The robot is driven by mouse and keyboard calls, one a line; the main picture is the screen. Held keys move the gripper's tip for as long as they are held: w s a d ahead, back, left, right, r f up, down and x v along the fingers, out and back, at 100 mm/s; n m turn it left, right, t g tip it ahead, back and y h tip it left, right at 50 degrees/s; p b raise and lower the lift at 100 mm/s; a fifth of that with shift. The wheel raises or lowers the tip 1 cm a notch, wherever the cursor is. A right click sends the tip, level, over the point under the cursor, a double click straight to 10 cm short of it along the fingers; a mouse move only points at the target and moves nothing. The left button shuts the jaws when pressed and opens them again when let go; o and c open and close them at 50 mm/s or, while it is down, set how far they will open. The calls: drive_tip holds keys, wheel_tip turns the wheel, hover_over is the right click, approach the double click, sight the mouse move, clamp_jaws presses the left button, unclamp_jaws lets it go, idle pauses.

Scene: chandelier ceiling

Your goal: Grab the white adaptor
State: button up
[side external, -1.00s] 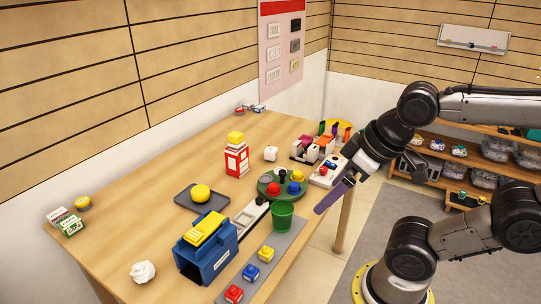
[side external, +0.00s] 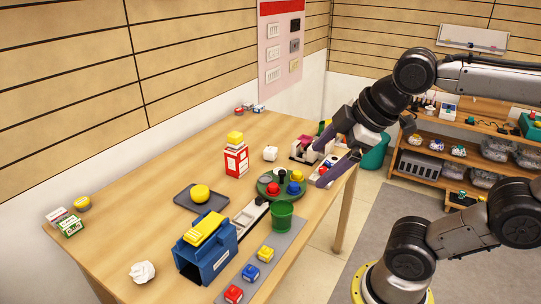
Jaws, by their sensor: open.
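A small white block (side external: 270,153), which looks like the white adaptor, sits on the table right of the red-and-white box. It is too small to make out prongs or markings. My gripper (side external: 318,167) is open and empty, with two dark purple fingers spread apart. It hangs over the right edge of the table, to the right of the white block and apart from it. The fingers partly cover the things at that edge.
The red-and-white box (side external: 236,160) with a yellow top stands left of the block. A green round tray (side external: 269,188) with coloured pieces, a green cup (side external: 282,216) and a blue bin (side external: 206,254) are nearer. A crumpled white thing (side external: 142,271) lies front left.

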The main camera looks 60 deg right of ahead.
drive_tip(key=w+d+r+n+h, duration=0.1)
drive_tip(key=w+d+r+n, duration=0.3)
drive_tip(key=w, duration=0.4)
drive_tip(key=w+d+r+n+h, duration=0.1)
drive_tip(key=w+d+r+n, duration=0.2)
drive_tip(key=w+r+n, duration=0.4)
drive_tip(key=w+d+f+n+g+h, duration=0.2)
drive_tip(key=w+d+f, duration=0.1)
drive_tip(key=w+d, duration=0.8)
drive_tip(key=g, duration=0.4)
hover_over(270, 149)
drive_tip(key=a, duration=0.2)
drive_tip(key=f, duration=3.2)
drive_tip(key=shift+s+d, duration=0.25)
drive_tip(key=shift+s, duration=0.15)
drive_tip(key=shift+a+x, duration=0.15)
drive_tip(key=shift+x, duration=1.35)
drive_tip(key=shift+a+x, duration=0.15)
drive_tip(key=shift+x, duration=1.3)
drive_tip(key=shift+w+f, duration=0.15)
drive_tip(key=shift+w, duration=0.05)
clamp_jaws()
